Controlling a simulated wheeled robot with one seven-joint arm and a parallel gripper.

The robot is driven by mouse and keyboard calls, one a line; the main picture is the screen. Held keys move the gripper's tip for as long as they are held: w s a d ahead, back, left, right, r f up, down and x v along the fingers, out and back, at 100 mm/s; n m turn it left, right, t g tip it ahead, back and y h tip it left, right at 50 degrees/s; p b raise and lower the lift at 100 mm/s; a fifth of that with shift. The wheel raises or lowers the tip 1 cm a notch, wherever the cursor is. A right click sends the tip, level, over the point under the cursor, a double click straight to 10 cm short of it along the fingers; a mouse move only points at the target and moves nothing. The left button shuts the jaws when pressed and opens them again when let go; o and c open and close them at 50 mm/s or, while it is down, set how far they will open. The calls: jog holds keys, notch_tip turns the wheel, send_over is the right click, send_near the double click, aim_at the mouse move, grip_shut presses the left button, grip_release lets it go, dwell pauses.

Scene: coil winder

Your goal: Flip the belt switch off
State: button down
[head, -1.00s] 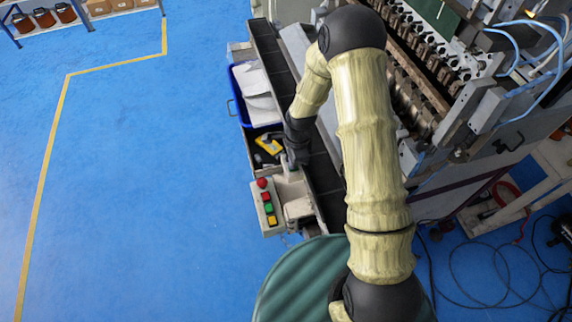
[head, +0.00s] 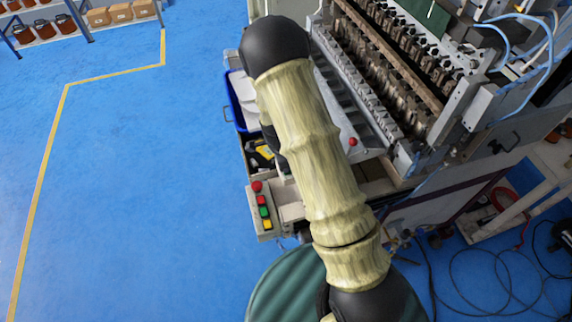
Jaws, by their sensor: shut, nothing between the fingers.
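I cannot make out a belt switch for certain. A grey control box (head: 264,229) stands at the near end of the machine in the head view, left of my arm. It carries a red round button (head: 257,187) at the top, then red (head: 262,200), green (head: 264,212) and yellow (head: 267,224) buttons. My forearm and a dark wrist link pass just above and right of this box. My gripper is hidden behind the arm. Most of the dark belt strip is also covered by my arm.
A blue bin (head: 233,100) with white sheets and an open box with a yellow tool (head: 264,151) lie beside the machine. Cables (head: 490,285) lie on the floor at right. The blue floor (head: 130,190) at left is clear.

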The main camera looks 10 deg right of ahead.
jog(key=shift+s+f, duration=0.5)
jog(key=shift+f, duration=0.1)
jog(key=shift+d, duration=0.6)
jog(key=shift+w+d, duration=0.1)
jog(key=shift+d, duration=0.05)
jog(key=shift+r, duration=0.15)
jog(key=r, duration=0.2)
jog(key=a+r+p, duration=0.1)
jog(key=r, duration=0.1)
jog(key=w+a+r+p, duration=0.1)
jog(key=r, duration=0.1)
jog(key=shift+a+r, duration=0.15)
jog(key=shift+a, duration=0.05)
notch_tip(320, 180, up, 8)
jog(key=b, duration=0.1)
jog(key=shift+s+a+r, duration=0.2)
jog(key=shift+a+r, duration=0.05)
jog(key=shift+a, duration=0.2)
